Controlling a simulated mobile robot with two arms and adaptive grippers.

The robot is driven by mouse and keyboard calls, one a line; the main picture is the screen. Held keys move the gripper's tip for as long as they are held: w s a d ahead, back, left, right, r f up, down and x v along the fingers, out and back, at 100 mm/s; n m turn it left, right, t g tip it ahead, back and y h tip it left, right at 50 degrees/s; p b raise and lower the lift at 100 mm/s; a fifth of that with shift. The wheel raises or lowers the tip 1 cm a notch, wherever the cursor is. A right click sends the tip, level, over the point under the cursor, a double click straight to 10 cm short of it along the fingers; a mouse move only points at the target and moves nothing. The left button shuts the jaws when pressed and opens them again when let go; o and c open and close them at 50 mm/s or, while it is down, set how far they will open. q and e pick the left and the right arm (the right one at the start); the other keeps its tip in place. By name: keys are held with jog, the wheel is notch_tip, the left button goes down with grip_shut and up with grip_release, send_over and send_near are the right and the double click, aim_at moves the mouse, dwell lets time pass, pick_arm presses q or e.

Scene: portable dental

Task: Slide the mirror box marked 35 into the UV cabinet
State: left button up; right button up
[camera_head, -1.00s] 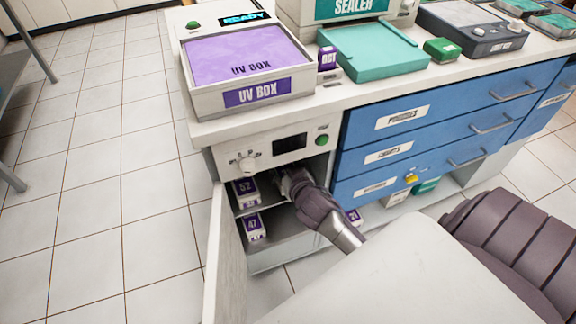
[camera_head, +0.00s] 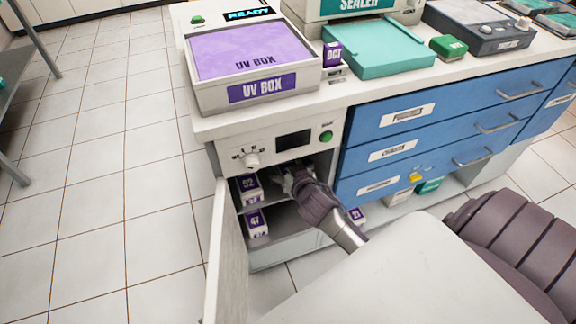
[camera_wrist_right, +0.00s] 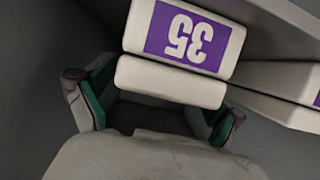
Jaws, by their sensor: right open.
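The UV cabinet (camera_head: 222,150) stands open under the counter, its door (camera_head: 228,250) swung out. My right gripper (camera_head: 290,178) is inside its upper compartment. In the right wrist view the gripper (camera_wrist_right: 158,112) is open, with a teal-padded finger on each side. The white mirror box marked 35 (camera_wrist_right: 132,28) lies just beyond the fingertips, its purple label upside down in that view. Its near end faces the gap between the fingers. In the head view I cannot make out this box behind the gripper. My left gripper is not in view.
Box 52 (camera_head: 250,184) sits on the upper shelf, left of my gripper, and box 47 (camera_head: 256,222) is below it. Another white box (camera_wrist_right: 285,85) lies close beside box 35 in the wrist view. Blue drawers (camera_head: 400,150) flank the opening on the right.

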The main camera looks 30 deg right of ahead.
jog(key=shift+f, duration=0.1)
jog(key=v, duration=1.2)
